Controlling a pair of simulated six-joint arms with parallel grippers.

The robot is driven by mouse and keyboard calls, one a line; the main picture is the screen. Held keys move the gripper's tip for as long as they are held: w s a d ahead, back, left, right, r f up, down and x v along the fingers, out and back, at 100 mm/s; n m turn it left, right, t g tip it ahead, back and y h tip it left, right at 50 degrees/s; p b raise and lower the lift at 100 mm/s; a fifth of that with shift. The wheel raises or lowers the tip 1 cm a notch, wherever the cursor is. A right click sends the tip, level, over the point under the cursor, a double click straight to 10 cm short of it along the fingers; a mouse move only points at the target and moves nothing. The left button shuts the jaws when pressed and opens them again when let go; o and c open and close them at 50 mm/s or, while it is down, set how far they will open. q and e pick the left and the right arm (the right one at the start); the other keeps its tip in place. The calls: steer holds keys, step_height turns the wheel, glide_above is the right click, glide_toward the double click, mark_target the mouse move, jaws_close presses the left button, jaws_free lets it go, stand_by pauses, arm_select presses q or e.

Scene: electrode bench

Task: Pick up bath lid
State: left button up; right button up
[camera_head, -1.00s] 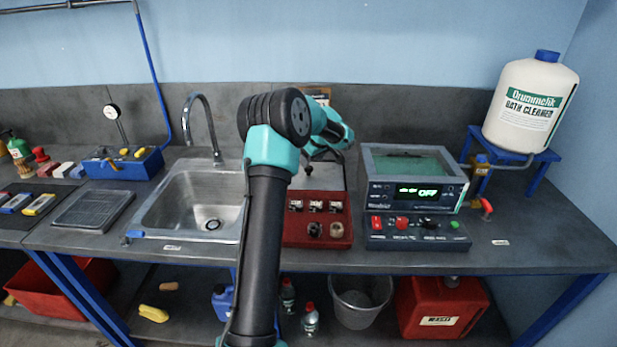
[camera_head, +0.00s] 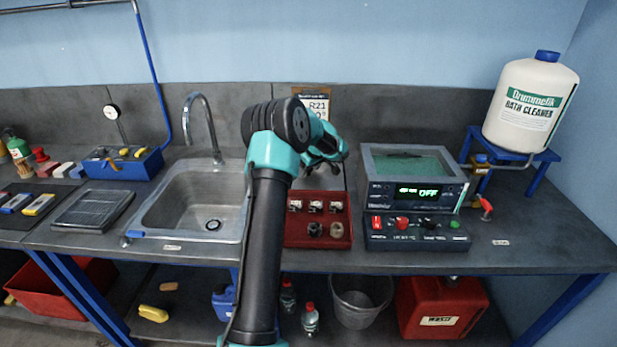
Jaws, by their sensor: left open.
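A flat pale metal plate, which looks like the bath lid (camera_head: 325,180), lies on the bench behind the red tray, left of the bath (camera_head: 415,165). My arm partly covers it, so its far part and any handle are hidden or unclear. The bath is a box-shaped unit with a greenish top opening and a display reading OFF. My left gripper (camera_head: 326,161) is open, pointing down over the plate; I cannot tell whether it touches it. My right gripper is not in view.
The red tray (camera_head: 318,243) with several small parts stands in front of the plate. The sink (camera_head: 160,220) is to the left. A red-handled tap (camera_head: 486,207) is beside the bath, and a bath cleaner bottle (camera_head: 528,105) stands on a blue stand at right.

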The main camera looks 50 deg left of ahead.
arm_select(q)
steer(key=shift+c, duration=0.2)
jaws_close()
stand_by(0.5)
